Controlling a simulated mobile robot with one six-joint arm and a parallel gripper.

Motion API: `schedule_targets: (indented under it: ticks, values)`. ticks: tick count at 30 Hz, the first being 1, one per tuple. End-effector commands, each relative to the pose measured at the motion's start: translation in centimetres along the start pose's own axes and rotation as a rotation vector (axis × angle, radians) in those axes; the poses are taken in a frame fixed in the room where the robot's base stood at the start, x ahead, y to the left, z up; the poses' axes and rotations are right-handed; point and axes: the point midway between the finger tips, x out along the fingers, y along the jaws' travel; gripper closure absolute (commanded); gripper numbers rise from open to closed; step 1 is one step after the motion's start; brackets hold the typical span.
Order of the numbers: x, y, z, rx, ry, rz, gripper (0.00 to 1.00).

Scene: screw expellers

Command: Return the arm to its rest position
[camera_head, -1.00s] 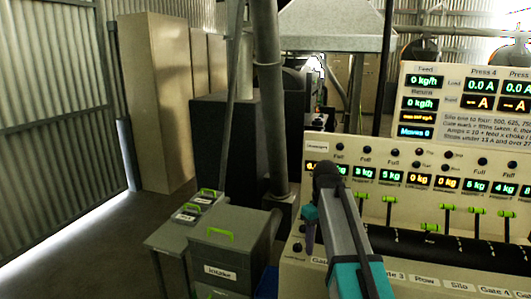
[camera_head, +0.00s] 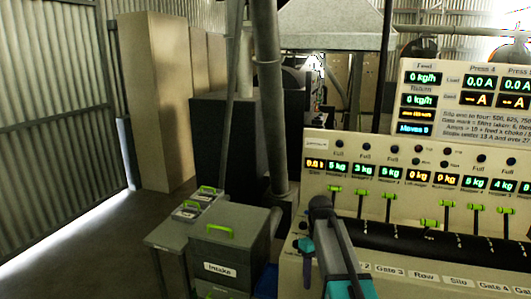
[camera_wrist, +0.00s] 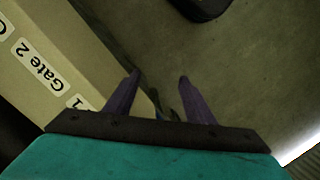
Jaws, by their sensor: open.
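My gripper (camera_wrist: 158,82) shows in the wrist view as two purple fingers set apart, with nothing between them. Below the fingers in that view are the grey floor and part of the cream panel with a "Gate 2" label (camera_wrist: 38,65). In the head view my arm, dark-jointed and teal at its lower end, stands in front of the left part of the control panel (camera_head: 430,275). My gripper (camera_head: 307,268) hangs beside the panel's left edge there, small and partly dark.
A grey box labelled "Intake" (camera_head: 222,255) with a green handle stands left of my gripper, beside a small table (camera_head: 172,235). Gate levers with green handles (camera_head: 447,204) rise behind my arm. Open floor (camera_head: 95,245) lies at the left. A thick pipe (camera_head: 268,90) stands behind.

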Motion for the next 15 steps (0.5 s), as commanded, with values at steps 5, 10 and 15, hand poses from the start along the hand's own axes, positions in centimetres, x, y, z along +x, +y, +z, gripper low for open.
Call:
schedule_targets:
  ticks: [5,10,15]
  values:
    - [6.0,-0.7,1.3,0.000,-0.068,-0.037,0.51]
    - [11.2,-1.5,2.7,0.001,-0.122,-0.065,0.51]
    - [16.1,-2.4,4.4,0.009,-0.171,-0.091,0.51]
